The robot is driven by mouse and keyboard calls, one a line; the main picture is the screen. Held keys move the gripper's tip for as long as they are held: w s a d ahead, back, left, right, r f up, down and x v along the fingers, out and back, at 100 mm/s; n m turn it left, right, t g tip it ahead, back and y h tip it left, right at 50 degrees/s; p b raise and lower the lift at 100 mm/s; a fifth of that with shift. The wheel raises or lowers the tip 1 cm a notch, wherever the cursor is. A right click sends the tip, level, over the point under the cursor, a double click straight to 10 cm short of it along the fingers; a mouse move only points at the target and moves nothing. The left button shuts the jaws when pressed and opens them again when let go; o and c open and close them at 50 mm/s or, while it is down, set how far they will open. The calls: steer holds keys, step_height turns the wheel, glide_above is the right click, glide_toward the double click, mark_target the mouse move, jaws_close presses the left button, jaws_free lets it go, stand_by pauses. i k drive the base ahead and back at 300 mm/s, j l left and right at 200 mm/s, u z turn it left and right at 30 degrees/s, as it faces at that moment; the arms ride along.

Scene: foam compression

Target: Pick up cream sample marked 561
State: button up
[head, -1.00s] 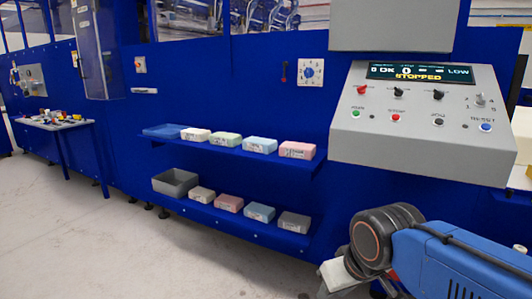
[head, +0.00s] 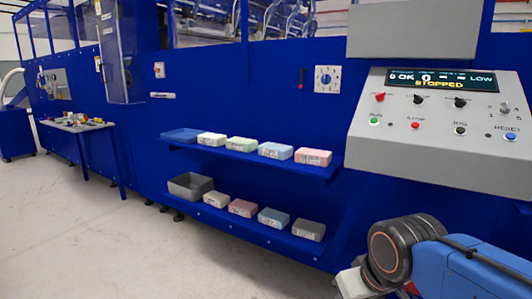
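Two cream blocks show in the head view. One cream block (head: 211,139) lies on the upper shelf, right of a blue tray. The other cream block (head: 216,199) lies on the lower shelf, right of a grey bin. Both have labels on their front faces, but the print is too small to read, so I cannot tell which is marked 561. My arm is at the lower right, apart from the shelves. My gripper's fingers do not show.
The upper shelf (head: 190,148) also holds the blue tray (head: 181,135) and green, blue and pink blocks. The lower shelf holds the grey bin (head: 190,186) and pink, blue and grey blocks. A control panel (head: 440,130) juts out at right. Floor at left is clear.

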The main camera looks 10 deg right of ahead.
mark_target(208, 139)
steer(key=i+l+u, duration=0.15)
steer(key=i+u, duration=0.2)
steer(key=i, duration=0.65)
